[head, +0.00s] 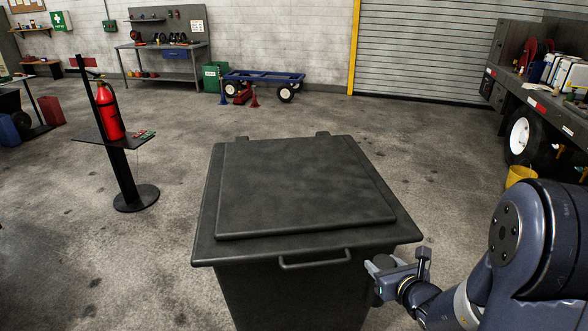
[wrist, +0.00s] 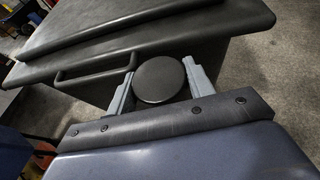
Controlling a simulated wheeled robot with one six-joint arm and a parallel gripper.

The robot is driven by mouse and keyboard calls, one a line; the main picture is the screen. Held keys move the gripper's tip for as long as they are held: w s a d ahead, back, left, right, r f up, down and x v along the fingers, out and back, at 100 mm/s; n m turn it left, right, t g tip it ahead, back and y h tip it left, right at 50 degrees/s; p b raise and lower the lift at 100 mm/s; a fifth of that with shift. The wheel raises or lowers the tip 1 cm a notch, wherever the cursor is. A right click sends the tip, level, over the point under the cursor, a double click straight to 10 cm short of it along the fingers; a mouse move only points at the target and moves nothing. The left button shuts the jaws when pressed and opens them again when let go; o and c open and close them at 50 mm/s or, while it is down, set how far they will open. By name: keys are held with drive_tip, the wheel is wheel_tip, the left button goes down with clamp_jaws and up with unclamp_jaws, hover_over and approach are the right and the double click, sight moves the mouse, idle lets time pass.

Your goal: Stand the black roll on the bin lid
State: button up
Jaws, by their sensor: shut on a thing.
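The dark grey bin (head: 300,290) stands in front of me with its lid (head: 305,188) closed and the top bare. The lid also fills the upper left of the wrist view (wrist: 130,32). My gripper (head: 390,268) is low at the right front corner of the bin, below the lid's edge. In the wrist view my gripper (wrist: 160,80) is shut on the black roll (wrist: 161,79), whose round end faces the camera. The roll shows partly in the head view (head: 384,262). Its lower part is hidden.
A handle (head: 315,260) juts from the bin's front. A stand with a fire extinguisher (head: 110,112) is at the left. A blue cart (head: 263,78) and workbench (head: 163,50) are at the back. A truck bed (head: 545,105) is at the right. Floor around the bin is clear.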

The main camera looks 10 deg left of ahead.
drive_tip(key=s+a+r+n+g+y, duration=0.2)
drive_tip(key=a+r+n+g+y, duration=0.1)
drive_tip(key=a+r, duration=0.8)
drive_tip(key=s+a+r+n+g+y, duration=0.2)
drive_tip(key=a+r+n, duration=0.3)
drive_tip(key=a+r, duration=0.7)
drive_tip(key=shift+a+r+g+y, duration=0.15)
drive_tip(key=shift+a+g+y, duration=0.55)
drive_tip(key=shift+a+y, duration=0.15)
